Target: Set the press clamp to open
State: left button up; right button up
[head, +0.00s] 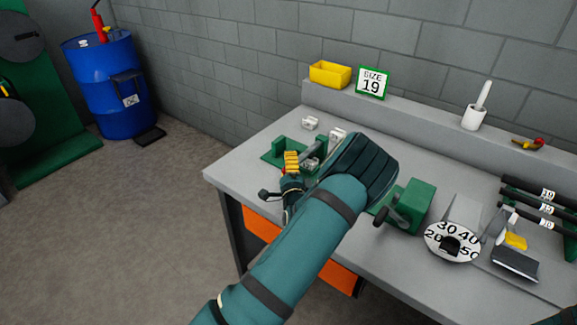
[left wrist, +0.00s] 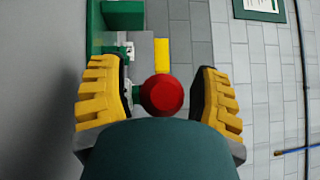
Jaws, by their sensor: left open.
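A green device with a grey bar, which looks like the press clamp (head: 271,155), sits at the left end of the workbench, partly hidden behind my left gripper and arm. In the head view my left gripper (head: 291,164) is beside its front, with yellow fingers. In the left wrist view the gripper (left wrist: 160,92) is open, its two yellow fingers apart on either side of a red ball knob (left wrist: 163,94). I cannot tell the clamp's state. My right gripper is not in view.
The grey workbench (head: 235,174) also holds a green block machine (head: 414,205), a numbered dial (head: 436,256) and labelled black rods (head: 520,190). A yellow bin (head: 330,74) and a "SIZE 19" sign (head: 372,82) stand on the back ledge. A blue drum (head: 100,95) stands on the floor.

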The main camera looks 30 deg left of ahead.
pick_arm(q)
grip_shut()
jog(key=shift+w+f, duration=0.1)
dwell(0.4)
